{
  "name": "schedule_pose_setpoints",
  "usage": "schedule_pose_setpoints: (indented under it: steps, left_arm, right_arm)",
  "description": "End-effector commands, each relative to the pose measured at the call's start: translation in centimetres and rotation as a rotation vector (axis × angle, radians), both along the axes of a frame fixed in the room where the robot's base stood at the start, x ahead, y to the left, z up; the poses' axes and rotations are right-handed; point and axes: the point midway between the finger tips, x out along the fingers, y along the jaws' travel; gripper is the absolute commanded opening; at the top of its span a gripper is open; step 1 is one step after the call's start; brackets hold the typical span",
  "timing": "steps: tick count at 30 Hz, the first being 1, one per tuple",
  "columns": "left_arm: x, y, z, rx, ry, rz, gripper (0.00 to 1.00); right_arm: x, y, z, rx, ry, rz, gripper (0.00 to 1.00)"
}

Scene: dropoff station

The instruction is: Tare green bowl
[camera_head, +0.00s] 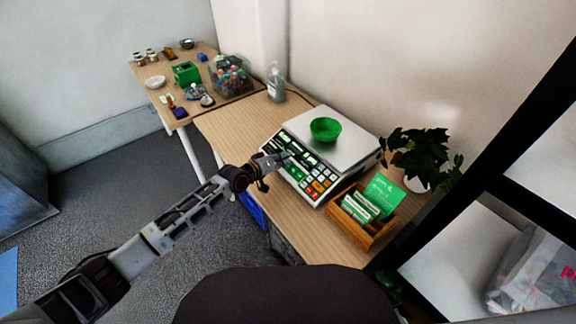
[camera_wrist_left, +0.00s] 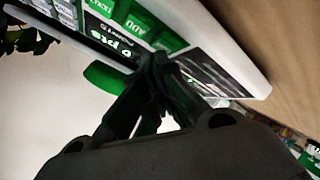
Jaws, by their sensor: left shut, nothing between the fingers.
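The green bowl (camera_head: 326,129) sits upright on the metal plate of the white scale (camera_head: 349,141) in the head view. Its green edge also shows in the left wrist view (camera_wrist_left: 106,77), beyond the fingers. The scale's keypad (camera_head: 313,178) has dark, green, grey and orange keys on the sloped front. My left gripper (camera_head: 283,160) is shut and empty, with its fingertips over the upper left part of the scale's front panel. In the left wrist view the closed fingertips (camera_wrist_left: 155,62) overlap the panel. Whether they touch a key I cannot tell. My right gripper is not in view.
A wooden box with green cards (camera_head: 365,215) stands right beside the scale, with a potted plant (camera_head: 420,155) behind it. A clear pump bottle (camera_head: 276,83) stands at the back left. A second table (camera_head: 180,82) farther left holds several items.

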Motion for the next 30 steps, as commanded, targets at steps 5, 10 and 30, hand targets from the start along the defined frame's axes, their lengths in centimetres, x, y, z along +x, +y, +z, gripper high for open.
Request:
schedule_pose_setpoints:
  steps: [5,10,30]
  left_arm:
    - [0.04,-0.05,-0.14,0.000,0.000,0.000,0.00]
    - [0.07,-0.08,-0.25,0.000,0.000,0.000,0.00]
    - [0.16,-0.23,-0.66,0.000,0.000,0.000,0.00]
  right_arm:
    - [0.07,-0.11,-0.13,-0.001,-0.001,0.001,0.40]
    - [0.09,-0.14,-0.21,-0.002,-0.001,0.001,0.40]
    - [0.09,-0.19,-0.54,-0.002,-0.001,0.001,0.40]
